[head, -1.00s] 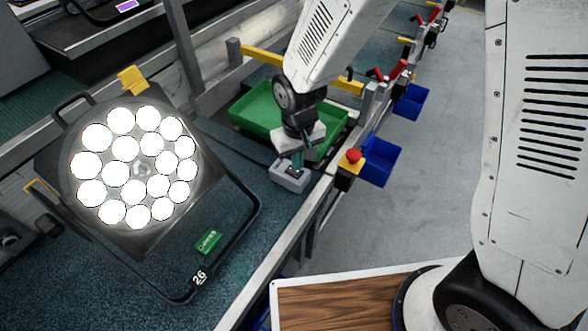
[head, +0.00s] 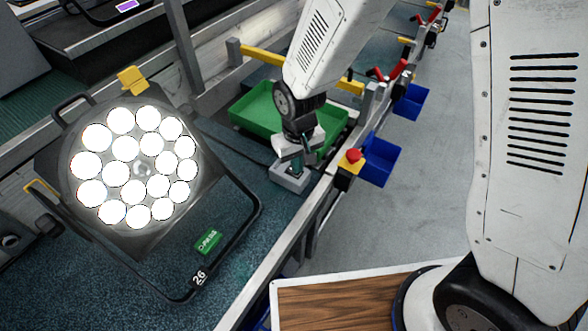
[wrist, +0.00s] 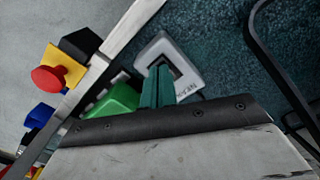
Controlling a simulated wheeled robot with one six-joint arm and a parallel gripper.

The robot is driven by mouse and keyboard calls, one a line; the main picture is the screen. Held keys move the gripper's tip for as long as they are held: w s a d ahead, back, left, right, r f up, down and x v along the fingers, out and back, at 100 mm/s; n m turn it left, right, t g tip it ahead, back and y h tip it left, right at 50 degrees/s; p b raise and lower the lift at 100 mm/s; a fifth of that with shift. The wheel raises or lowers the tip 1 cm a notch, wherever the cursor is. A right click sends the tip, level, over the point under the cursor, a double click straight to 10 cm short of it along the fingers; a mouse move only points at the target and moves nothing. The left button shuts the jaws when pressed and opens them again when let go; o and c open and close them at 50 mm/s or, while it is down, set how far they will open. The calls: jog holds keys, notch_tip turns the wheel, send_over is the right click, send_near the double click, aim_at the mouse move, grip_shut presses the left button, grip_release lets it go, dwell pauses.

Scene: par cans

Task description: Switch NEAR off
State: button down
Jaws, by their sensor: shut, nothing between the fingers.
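A light grey switch box (head: 288,181) sits on the bench near its right edge. It also shows in the wrist view (wrist: 187,50), with a dark recessed top and a small label that is hard to read. My gripper (head: 297,168) is shut and empty, pointing down at the box. In the wrist view its green fingertips (wrist: 158,72) overlap the dark recess; the rocker is mostly hidden, and I cannot tell contact or switch position. The par can (head: 135,168), marked 26, stands on the left with its lamps lit white.
A green tray (head: 254,112) lies behind my gripper. A red emergency button (head: 353,155) on a yellow and black box and a blue bin (head: 384,157) are at the bench's right edge. A green card (head: 208,241) lies by the lamp's black stand.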

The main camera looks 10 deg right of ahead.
jog(key=shift+r, duration=3.4)
jog(key=shift+s, duration=0.1)
jog(key=s+d+r+m+t, duration=0.1)
jog(key=s+d+r+m, duration=0.3)
jog(key=s+d+r, duration=1.5)
jog(key=shift+s+d+r, duration=0.2)
jog(key=shift+d+r, duration=0.5)
jog(key=shift+d, duration=0.2)
